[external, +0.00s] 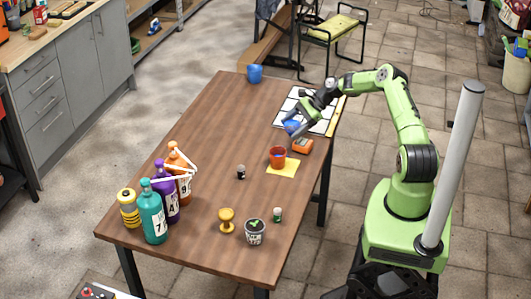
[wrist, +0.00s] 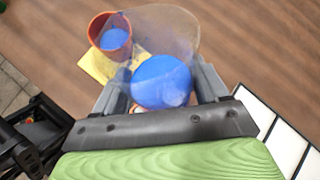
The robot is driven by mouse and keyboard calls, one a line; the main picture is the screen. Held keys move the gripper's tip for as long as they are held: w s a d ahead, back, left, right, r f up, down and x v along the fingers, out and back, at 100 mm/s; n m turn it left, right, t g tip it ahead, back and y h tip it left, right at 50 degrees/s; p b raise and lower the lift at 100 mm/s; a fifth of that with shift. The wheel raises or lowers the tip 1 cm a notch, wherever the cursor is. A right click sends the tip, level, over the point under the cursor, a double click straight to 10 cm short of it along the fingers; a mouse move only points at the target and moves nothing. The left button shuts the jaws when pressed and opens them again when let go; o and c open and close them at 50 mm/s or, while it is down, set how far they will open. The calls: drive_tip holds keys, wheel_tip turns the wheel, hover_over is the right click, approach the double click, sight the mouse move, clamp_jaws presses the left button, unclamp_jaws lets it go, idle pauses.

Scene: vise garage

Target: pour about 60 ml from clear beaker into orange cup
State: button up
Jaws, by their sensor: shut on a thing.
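The clear beaker (wrist: 170,30) is between the fingers of my gripper (wrist: 165,90) in the wrist view, with blue liquid (wrist: 162,80) inside. In the external view my gripper (external: 299,124) is shut on it above the table, and the blue liquid (external: 291,126) shows there. The beaker looks tilted, its rim towards the orange cup (wrist: 97,28). The orange cup (external: 277,160) stands upright on a yellow square (external: 283,169) and has blue liquid inside. In the wrist view the beaker's rim overlaps the cup's right side. No falling stream is visible.
An orange device (external: 302,146) sits right of the cup. A white gridded panel (external: 322,121) lies under my gripper. A blue cup (external: 255,74) stands at the far edge. Several bottles (external: 152,216), a yellow goblet-like object (external: 226,222) and a potted plant (external: 254,236) stand nearer. The table's left-middle is clear.

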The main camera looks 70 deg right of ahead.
idle(0.3)
drive_tip(key=shift+d+t+y, duration=0.3)
drive_tip(key=shift+d, duration=0.05)
drive_tip(key=shift+s+d+f+m+t+y+b, duration=0.15)
drive_tip(key=shift+d+f+m+t+y+b, duration=0.15)
drive_tip(key=shift+d+f+m+y+b, duration=0.35)
drive_tip(key=shift+s+d+t+y+b, duration=0.15)
drive_tip(key=shift+t+y+b, duration=0.15)
drive_tip(key=shift+y+b, duration=0.7)
drive_tip(key=shift+d+r+m+b, duration=0.1)
drive_tip(key=shift+m+b, duration=0.15)
drive_tip(key=shift+b, duration=0.65)
drive_tip(key=shift+r, duration=0.1)
